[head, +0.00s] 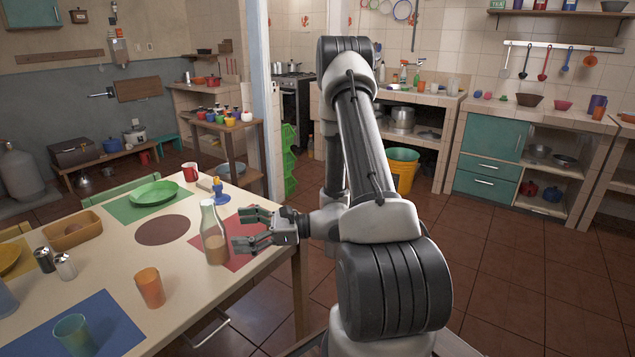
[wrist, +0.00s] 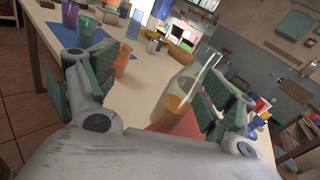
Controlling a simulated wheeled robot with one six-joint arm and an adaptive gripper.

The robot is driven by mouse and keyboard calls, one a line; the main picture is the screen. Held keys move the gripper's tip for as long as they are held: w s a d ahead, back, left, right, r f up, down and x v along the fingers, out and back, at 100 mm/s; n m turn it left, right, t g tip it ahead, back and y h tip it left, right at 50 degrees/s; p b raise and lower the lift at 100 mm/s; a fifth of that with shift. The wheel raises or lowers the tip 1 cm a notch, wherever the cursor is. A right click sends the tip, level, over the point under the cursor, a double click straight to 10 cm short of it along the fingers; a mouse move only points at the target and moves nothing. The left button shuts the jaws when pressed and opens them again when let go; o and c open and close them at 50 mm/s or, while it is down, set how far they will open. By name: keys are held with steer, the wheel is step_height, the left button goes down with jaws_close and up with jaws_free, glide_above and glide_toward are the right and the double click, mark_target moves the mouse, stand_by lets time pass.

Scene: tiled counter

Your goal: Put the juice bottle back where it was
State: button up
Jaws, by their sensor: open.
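The juice bottle (head: 214,243) is clear glass with orange-brown juice in its lower part. It stands upright near the table's right edge, at the left edge of the red placemat (head: 244,226). My gripper (head: 236,229) is open at the bottle's right in the head view, its fingers pointing at the bottle. In the wrist view the bottle (wrist: 183,100) shows between the open fingers (wrist: 160,85), closer to the right finger. I cannot tell whether a finger touches it.
An orange cup (head: 150,288) and a green cup (head: 75,335) stand towards the front. A blue and yellow item (head: 220,193), a red mug (head: 191,172) and a green plate (head: 154,192) are behind the bottle. A brown round mat (head: 163,230) lies bare to its left.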

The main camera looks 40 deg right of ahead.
steer(key=s+a+r+n+g+h, duration=0.2)
steer(key=s+r+n+g, duration=0.3)
steer(key=s+n, duration=0.25)
steer(key=s+a+r+n+g+h, duration=0.1)
steer(key=s+r+n+g+h, duration=0.1)
steer(key=s+r+n+g, duration=0.6)
steer(key=s+d+r+n+t+h, duration=0.3)
steer(key=d+r+n+t+h, duration=0.1)
steer(key=d+h, duration=0.1)
steer(key=s+d+r+n+t+h, duration=0.3)
steer(key=d+r+h, duration=0.1)
steer(key=d, duration=0.4)
steer(key=shift+s+d+n+t+h, duration=0.25)
steer(key=shift+n+t+h, duration=0.15)
steer(key=shift+h, duration=0.5)
